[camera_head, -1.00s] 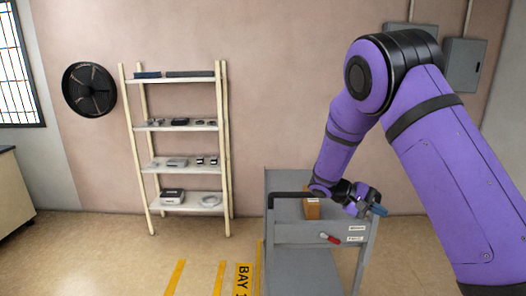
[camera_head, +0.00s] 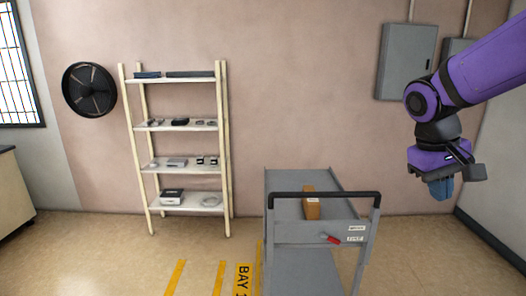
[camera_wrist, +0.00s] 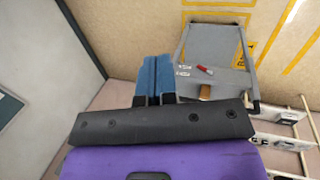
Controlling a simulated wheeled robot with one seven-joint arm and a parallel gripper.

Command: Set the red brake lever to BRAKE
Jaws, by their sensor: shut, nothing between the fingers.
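The red brake lever (camera_head: 334,240) is on the front panel of the grey cart (camera_head: 300,231), beside two small white labels (camera_head: 355,233) whose text is too small to read. In the wrist view the lever (camera_wrist: 205,69) is a small red bar on the cart (camera_wrist: 223,42). My gripper (camera_head: 440,190) is up and to the right of the cart, well apart from the lever. Its blue fingers (camera_wrist: 153,80) are shut together with nothing between them.
A brown block (camera_head: 312,207) lies on the cart top, behind the black push handle (camera_head: 325,194). A cream shelf (camera_head: 183,163) with small items stands left. Grey wall boxes (camera_head: 407,62) hang behind my arm. The floor left of the cart is clear.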

